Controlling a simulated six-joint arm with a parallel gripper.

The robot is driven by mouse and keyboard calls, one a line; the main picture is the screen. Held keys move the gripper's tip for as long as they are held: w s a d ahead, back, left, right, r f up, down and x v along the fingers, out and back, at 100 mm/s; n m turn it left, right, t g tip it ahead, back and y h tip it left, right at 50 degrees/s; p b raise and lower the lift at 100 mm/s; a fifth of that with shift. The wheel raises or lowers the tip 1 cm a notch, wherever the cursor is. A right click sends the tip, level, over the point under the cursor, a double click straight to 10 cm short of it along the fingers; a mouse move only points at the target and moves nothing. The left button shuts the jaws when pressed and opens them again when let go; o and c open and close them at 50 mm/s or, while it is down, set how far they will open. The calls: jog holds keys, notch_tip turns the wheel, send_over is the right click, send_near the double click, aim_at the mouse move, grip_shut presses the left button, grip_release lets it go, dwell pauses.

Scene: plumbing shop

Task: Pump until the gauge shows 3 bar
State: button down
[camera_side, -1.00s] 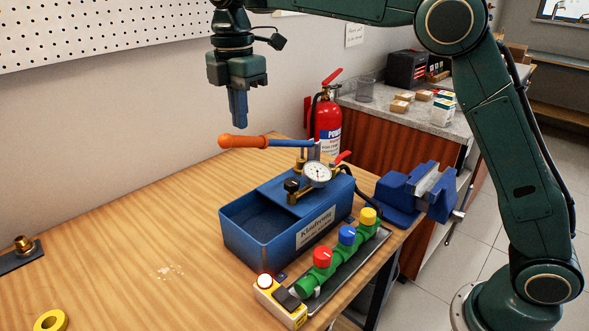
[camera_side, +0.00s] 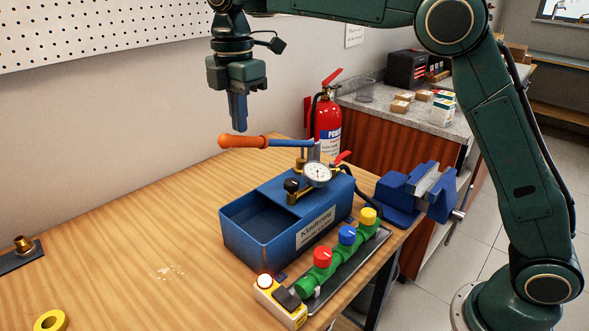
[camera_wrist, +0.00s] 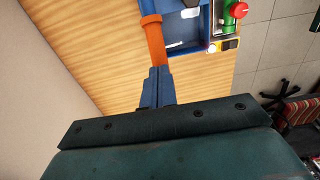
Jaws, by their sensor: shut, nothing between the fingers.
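The blue test pump (camera_side: 262,228) stands on the wooden bench. Its lever, with an orange handle (camera_side: 243,141), sticks out to the left, about level. The round white gauge (camera_side: 317,174) sits on top of the pump; its needle is too small to read. My gripper (camera_side: 239,129) is shut and empty, pointing down just above the orange handle. In the wrist view the shut blue fingers (camera_wrist: 158,75) line up over the orange handle (camera_wrist: 154,40); I cannot tell whether they touch it.
A green manifold (camera_side: 333,265) with red, blue and yellow knobs stands before the pump, beside a switch box (camera_side: 280,300) with a lit lamp. A blue vise (camera_side: 415,192) is at the right. Yellow tape (camera_side: 51,321) and a brass fitting (camera_side: 23,245) lie left.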

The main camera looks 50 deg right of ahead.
jog(key=shift+a+f, duration=0.95)
jog(key=shift+f, duration=4.75)
jog(key=r, duration=0.4)
jog(key=d+r, duration=0.1)
jog(key=r, duration=0.3)
jog(key=d+r, duration=0.1)
jog(key=r, duration=0.3)
jog(key=shift+r, duration=0.1)
jog(key=shift+a+f, duration=1)
jog(key=shift+f, duration=5.15)
jog(key=r, duration=0.4)
jog(key=d+r, duration=0.1)
jog(key=r, duration=0.3)
jog(key=d+r, duration=0.1)
jog(key=r, duration=0.3)
jog(key=shift+r, duration=0.15)
